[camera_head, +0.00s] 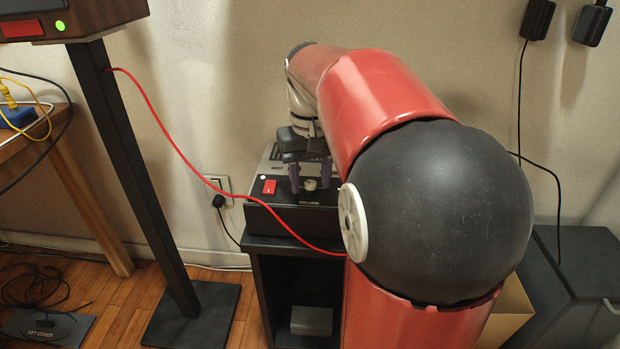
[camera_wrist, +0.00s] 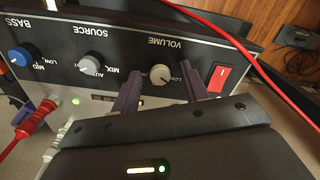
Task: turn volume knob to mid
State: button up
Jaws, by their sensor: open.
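The volume knob (camera_wrist: 160,75) is a small pale knob beside the VOLUME label on a black amplifier (camera_head: 263,216). In the wrist view a LOW mark is printed near it; I cannot read its pointer for certain. The knob also shows in the head view (camera_head: 310,184). My gripper (camera_wrist: 160,70) is open, with one purple finger on each side of the knob. I see no clear contact between fingers and knob. In the head view my gripper (camera_head: 309,175) points down over the amplifier's front panel.
A red switch (camera_wrist: 219,78) is close beside one finger. The grey SOURCE knob (camera_wrist: 95,62) and blue BASS knob (camera_wrist: 20,57) are on the other side. A red cable (camera_head: 178,150) hangs from a stand (camera_head: 135,170) and crosses the amplifier's front. The wall is close behind.

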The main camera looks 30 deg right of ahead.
grip_shut()
dwell(0.3)
jog(key=shift+m, duration=0.3)
jog(key=shift+r+m+p, duration=0.1)
jog(key=shift+m+p, duration=0.6)
jog(key=shift+m, duration=0.2)
jog(key=m+p, duration=0.1)
jog(key=m, duration=0.2)
jog(key=shift+m+p, duration=0.3)
jog(key=shift+m, duration=0.1)
jog(key=m+p, duration=0.1)
jog(key=m, duration=0.4)
jog(key=shift+p, duration=0.35)
jog(key=shift+m, duration=0.4)
